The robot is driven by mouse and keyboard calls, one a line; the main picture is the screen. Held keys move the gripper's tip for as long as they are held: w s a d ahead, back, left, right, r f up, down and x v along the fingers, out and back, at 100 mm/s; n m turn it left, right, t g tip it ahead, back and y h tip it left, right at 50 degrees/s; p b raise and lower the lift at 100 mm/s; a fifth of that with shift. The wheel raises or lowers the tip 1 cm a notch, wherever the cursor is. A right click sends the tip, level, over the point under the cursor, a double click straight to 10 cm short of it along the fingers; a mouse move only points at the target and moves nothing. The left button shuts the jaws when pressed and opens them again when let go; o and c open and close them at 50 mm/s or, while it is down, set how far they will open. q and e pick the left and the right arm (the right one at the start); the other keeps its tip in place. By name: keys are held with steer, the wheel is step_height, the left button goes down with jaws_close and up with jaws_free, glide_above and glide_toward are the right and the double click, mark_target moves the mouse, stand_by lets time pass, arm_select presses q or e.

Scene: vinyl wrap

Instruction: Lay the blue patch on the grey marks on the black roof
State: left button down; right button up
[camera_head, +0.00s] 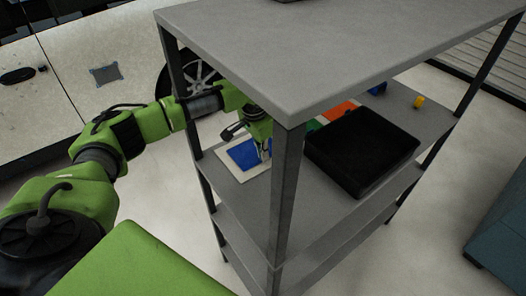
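A blue patch (244,155) lies on a pale sheet (227,165) at the left end of the shelf unit's middle level. My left gripper (257,146) is reaching in under the top board, just over the right part of the blue patch. The front post partly hides that area, and the fingertips are too small to tell whether they are open or touch the patch. A grey mark (105,74) shows on the pale car's side (75,60). I cannot make out a black roof with grey marks. My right gripper is not in view.
The grey top board (290,45) and front post (285,195) stand close to my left arm. A black box or tray (360,152), green and orange (339,111) pieces and a small yellow item (418,102) share the shelf. A wheel (197,75) is behind.

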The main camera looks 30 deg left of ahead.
arm_select(q)
steer(key=shift+f, duration=0.1)
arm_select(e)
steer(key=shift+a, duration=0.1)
arm_select(q)
steer(key=c, duration=2.3)
jaws_free()
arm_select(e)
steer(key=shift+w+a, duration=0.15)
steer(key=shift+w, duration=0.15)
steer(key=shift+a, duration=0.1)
